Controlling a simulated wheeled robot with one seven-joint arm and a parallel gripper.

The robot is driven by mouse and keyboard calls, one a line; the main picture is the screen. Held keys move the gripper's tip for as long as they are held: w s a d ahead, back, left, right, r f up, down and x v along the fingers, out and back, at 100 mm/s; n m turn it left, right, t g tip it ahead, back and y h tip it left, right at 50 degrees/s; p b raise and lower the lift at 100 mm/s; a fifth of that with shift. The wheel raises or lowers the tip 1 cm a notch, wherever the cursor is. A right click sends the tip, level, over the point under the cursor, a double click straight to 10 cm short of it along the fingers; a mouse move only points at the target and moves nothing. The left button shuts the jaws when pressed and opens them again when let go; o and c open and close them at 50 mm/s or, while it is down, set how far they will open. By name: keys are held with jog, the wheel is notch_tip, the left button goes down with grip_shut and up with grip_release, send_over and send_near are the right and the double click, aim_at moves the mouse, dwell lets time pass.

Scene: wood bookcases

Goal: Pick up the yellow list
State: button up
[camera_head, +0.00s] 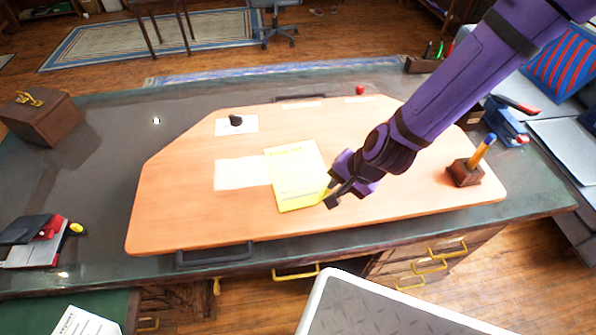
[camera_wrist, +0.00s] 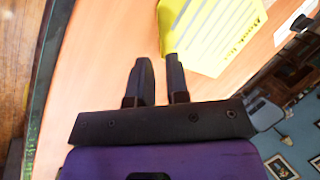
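The yellow list (camera_head: 296,178), a sheet with printed lines, lies on the pale wooden board in the head view. It also shows in the wrist view (camera_wrist: 212,32), at the top right. My gripper (camera_head: 329,194) is at the list's lower right edge. In the wrist view, my gripper (camera_wrist: 158,58) has its two dark fingers parted by a narrow gap. The right finger overlaps the list's edge, and a strip of yellow shows between the fingertips. I cannot tell whether either finger touches the paper.
The wooden board (camera_head: 175,205) lies on a dark desk (camera_head: 100,170). A white sheet (camera_head: 240,174) is left of the list. A pen holder (camera_head: 465,172) stands at right, an inkwell card (camera_head: 223,127) behind, and a wooden box (camera_head: 42,118) far left.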

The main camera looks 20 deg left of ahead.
jog(key=shift+x, duration=2.15)
jog(key=shift+c, duration=0.2)
grip_shut()
jog(key=shift+r, duration=0.15)
